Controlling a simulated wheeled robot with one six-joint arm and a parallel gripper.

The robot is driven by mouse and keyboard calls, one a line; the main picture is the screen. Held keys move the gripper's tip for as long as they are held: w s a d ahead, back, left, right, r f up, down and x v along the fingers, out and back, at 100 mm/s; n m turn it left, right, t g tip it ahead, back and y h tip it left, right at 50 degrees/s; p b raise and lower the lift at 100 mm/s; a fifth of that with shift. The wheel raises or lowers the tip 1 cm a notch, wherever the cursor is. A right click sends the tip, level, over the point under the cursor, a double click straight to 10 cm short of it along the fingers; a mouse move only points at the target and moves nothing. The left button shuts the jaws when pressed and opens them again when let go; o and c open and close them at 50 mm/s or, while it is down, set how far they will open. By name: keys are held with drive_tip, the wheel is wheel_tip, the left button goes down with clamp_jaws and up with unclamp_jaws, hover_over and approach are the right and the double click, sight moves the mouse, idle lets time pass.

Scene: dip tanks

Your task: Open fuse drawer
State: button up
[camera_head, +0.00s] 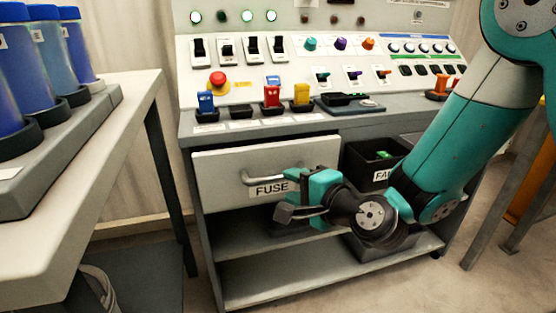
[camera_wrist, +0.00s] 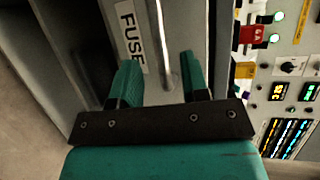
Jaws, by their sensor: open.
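The fuse drawer (camera_head: 218,182) is a grey front under the control panel, with a "FUSE" label (camera_head: 271,188) on it; it looks shut. Its metal bar handle (camera_head: 252,181) runs across the front in the head view. My teal gripper (camera_head: 298,184) is in front of the drawer's right part and hides some of the handle and front. In the wrist view, my gripper (camera_wrist: 160,72) is open, with the handle (camera_wrist: 162,45) showing between its two fingers. No finger is seen closed on it. The label (camera_wrist: 131,35) lies beside the left finger.
The panel desk (camera_head: 300,121) above carries switches, coloured fuses and a red button (camera_head: 218,79). A black bin (camera_head: 366,172) stands right of the drawer, partly behind my arm. A lower shelf (camera_head: 280,273) is below. A table with blue cylinders (camera_head: 78,45) is at left.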

sight(280, 179)
drive_tip(key=p+x, duration=0.1)
drive_tip(key=x, duration=0.1)
drive_tip(key=p+x, duration=0.2)
drive_tip(key=shift+w+r, duration=0.1)
drive_tip(key=shift+r, duration=0.15)
drive_tip(key=shift+w+a+f+p, duration=0.45)
drive_tip(key=shift+w+a+p, duration=0.05)
drive_tip(key=shift+w+p, duration=0.1)
clamp_jaws()
